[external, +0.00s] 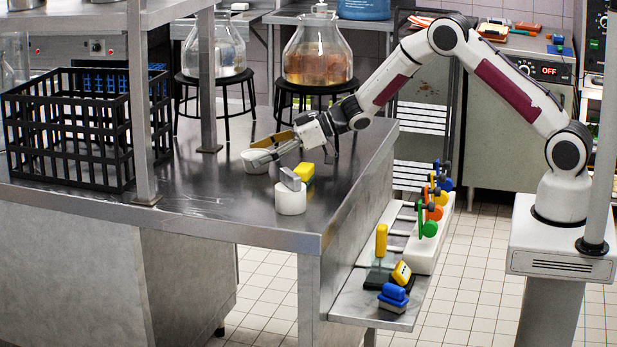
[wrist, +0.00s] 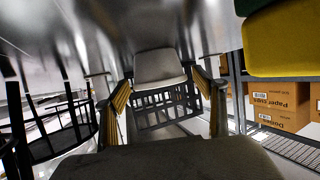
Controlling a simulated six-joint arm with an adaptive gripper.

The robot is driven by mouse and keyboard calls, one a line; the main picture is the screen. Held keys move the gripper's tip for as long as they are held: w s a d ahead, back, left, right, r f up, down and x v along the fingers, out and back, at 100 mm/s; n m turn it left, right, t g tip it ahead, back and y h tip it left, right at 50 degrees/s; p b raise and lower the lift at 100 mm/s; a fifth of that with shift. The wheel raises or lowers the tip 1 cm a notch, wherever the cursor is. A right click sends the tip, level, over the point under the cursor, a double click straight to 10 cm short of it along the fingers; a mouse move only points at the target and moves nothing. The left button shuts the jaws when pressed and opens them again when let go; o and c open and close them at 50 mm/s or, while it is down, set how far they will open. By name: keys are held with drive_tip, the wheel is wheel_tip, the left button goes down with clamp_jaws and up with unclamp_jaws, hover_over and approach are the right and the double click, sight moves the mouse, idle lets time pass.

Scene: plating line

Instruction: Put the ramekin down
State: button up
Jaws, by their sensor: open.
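The white ramekin (external: 254,165) stands upright on the steel counter (external: 215,235), near the black crate. My gripper (external: 268,148) is low over the counter, reaching in from the right, with its fingers at the ramekin's near and far sides. In the wrist view my gripper (wrist: 162,88) is open, its two fingers spread wide. The ramekin (wrist: 159,68) shows pale between and beyond them, with a visible gap to each finger. Part of the ramekin is hidden by the fingers in the external view.
A second white round container (external: 291,201) with a grey block (external: 290,179) on it and a yellow block (external: 304,173) stand just right of the ramekin. The black crate (external: 70,150) is to the left. A steel post (external: 140,110) rises in front.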

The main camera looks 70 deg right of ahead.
drive_tip(key=shift+v, duration=5.5)
drive_tip(key=shift+d+r, duration=0.2)
drive_tip(key=shift+r, duration=0.3)
drive_tip(key=s+d+r+m+g+h, duration=0.1)
drive_tip(key=s+d+r+m+h, duration=0.15)
drive_tip(key=s+r, duration=0.5)
drive_tip(key=s+d+r+m+g+h, duration=0.1)
drive_tip(key=s+r+h, duration=0.3)
drive_tip(key=s+r, duration=0.4)
drive_tip(key=s+a+f+g, duration=0.1)
drive_tip(key=s+a, duration=0.1)
drive_tip(key=s, duration=0.8)
drive_tip(key=s+a+f+g+y, duration=0.1)
drive_tip(key=s+a+g, duration=0.1)
drive_tip(key=s, duration=0.9)
drive_tip(key=s+a+f+g, duration=0.1)
drive_tip(key=s+a, duration=0.3)
drive_tip(key=s, duration=0.6)
drive_tip(key=shift+s+a+f+m+g, duration=0.25)
drive_tip(key=shift+f+m+g, duration=0.2)
drive_tip(key=shift+f, duration=0.15)
drive_tip(key=shift+y, duration=0.25)
